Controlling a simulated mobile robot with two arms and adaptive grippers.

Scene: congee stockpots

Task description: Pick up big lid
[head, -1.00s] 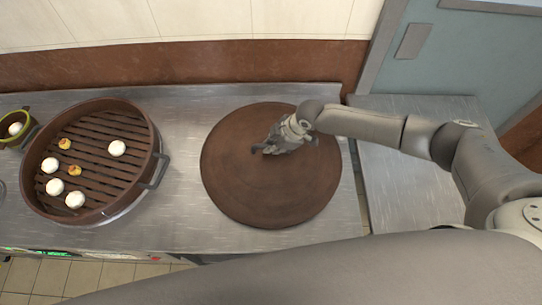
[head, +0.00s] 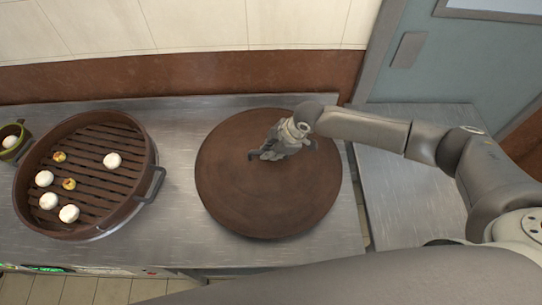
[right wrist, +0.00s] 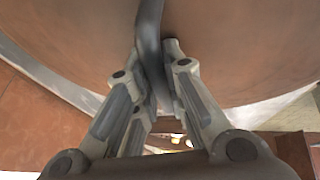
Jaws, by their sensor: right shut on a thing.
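The big lid (head: 262,205) is a wide brown disc over the right part of the metal counter in the head view. My right gripper (head: 264,152) is over its middle, with the arm coming in from the right. In the right wrist view the two fingers (right wrist: 153,75) are closed on both sides of the lid's dark curved handle (right wrist: 149,28). The lid's brown surface (right wrist: 235,45) fills the top of that view. The gripper hides most of the handle in the head view. Any gap under the lid is hard to judge. My left gripper is out of view.
A round steamer (head: 150,150) with a slatted rack, several white buns and two yellow pieces stands to the left. Its side handle (head: 155,184) points toward the lid. A small green bowl (head: 14,150) is at far left. The side counter (head: 405,190) at right is clear.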

